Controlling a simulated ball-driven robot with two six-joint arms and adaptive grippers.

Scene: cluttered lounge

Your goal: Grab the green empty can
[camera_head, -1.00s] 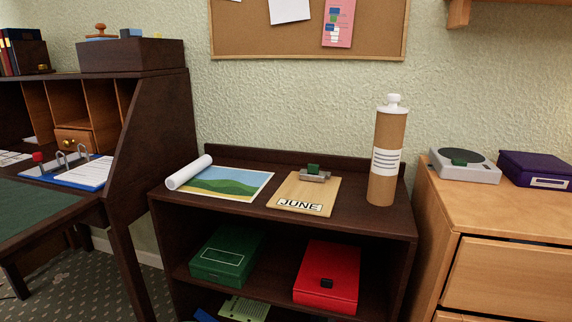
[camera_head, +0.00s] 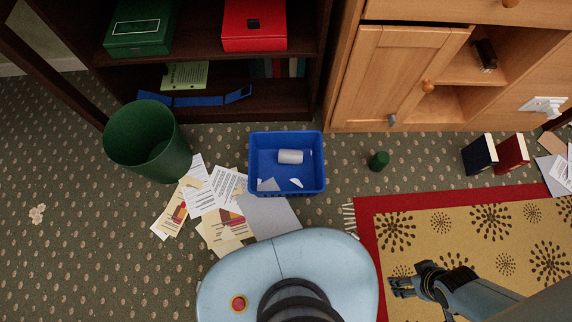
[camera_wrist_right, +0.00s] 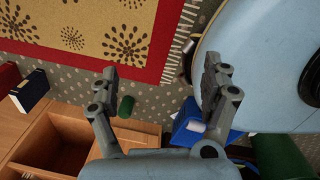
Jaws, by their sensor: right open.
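A large dark green waste bin (camera_head: 148,142) stands on the carpet at left in the head view, leaning slightly in the picture; its visible inside looks empty. A small dark green cylinder (camera_head: 378,160) stands on the carpet right of the blue bin. It also shows in the right wrist view (camera_wrist_right: 126,106), beyond the fingers and nearer the left one. My right gripper (camera_head: 393,287) is above the patterned rug, apart from both green things. In the right wrist view its fingers (camera_wrist_right: 161,66) are spread with nothing between them. My left gripper is out of view.
A blue bin (camera_head: 257,183) holds a pale cylinder (camera_head: 290,157) and scraps. Papers (camera_head: 215,192) lie between it and the green waste bin. A wooden cabinet (camera_head: 385,75) stands behind the small cylinder. Two books (camera_head: 480,155) (camera_head: 511,152) stand to its right. The rug (camera_head: 440,245) is otherwise clear.

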